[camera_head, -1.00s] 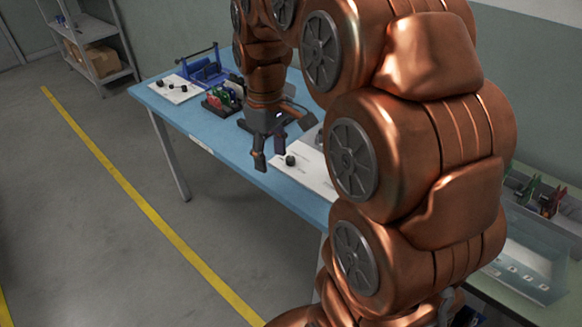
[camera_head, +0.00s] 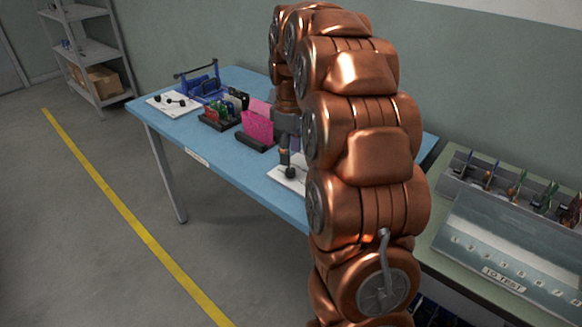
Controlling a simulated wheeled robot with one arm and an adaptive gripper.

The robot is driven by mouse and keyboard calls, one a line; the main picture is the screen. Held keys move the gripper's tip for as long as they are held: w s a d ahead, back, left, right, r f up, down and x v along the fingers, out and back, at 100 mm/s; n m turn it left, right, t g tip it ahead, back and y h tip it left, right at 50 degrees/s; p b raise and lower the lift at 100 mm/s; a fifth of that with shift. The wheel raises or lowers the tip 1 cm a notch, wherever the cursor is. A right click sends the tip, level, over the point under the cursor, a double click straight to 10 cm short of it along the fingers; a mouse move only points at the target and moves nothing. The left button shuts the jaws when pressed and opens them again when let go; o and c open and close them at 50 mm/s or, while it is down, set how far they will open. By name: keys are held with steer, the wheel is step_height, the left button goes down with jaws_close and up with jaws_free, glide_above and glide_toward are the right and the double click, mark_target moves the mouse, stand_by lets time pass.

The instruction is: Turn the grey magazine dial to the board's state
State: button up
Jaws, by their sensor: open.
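My gripper (camera_head: 290,150) points down over the blue table (camera_head: 225,168), in front of my arm. Its fingers are partly hidden and look close above a small dark knob (camera_head: 290,172) on a white plate (camera_head: 287,180). I cannot tell whether they touch it. My gripper is open, with nothing seen in it. A grey slotted magazine (camera_head: 510,195) holding several coloured boards (camera_head: 514,186) stands on the green table at the right. I cannot make out a dial on it; my arm hides its left side.
A grey tray labelled TO TEST (camera_head: 500,262) lies before the magazine. On the blue table stand a pink board (camera_head: 258,126) in a dark holder, red and green pieces (camera_head: 220,112), a blue fixture (camera_head: 202,85) and a white plate with black knobs (camera_head: 165,107). Floor at left is clear.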

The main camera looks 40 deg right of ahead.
mark_target(290, 169)
step_height(290, 169, down, 5)
steer(key=shift+f, duration=0.1)
steer(key=shift+c, duration=0.2)
jaws_close()
stand_by(0.4)
